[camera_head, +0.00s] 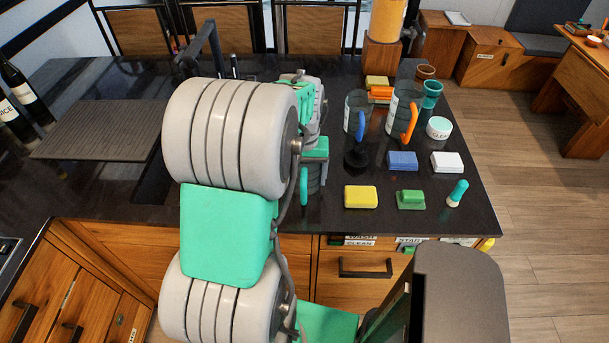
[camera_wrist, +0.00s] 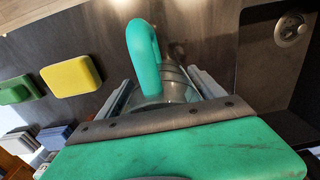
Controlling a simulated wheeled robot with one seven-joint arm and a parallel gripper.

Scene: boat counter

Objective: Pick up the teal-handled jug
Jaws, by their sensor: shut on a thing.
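The teal-handled jug has a clear grey body (camera_head: 315,182) and a teal handle (camera_head: 304,187). In the head view it is at the counter's front, partly hidden by my arm. In the wrist view the teal handle (camera_wrist: 143,52) curves up in front of the clear jug body (camera_wrist: 180,82). My gripper (camera_wrist: 168,90) is shut on the jug, with one finger on each side of its body. I cannot tell whether the jug's base touches the counter.
To the right stand a blue-handled jug (camera_head: 357,115) and an orange-handled jug (camera_head: 402,112). Sponges, including a yellow one (camera_head: 360,197) and a green one (camera_head: 410,200), and a teal-topped brush (camera_head: 457,192) lie near the front. A sink (camera_head: 152,185) is on the left.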

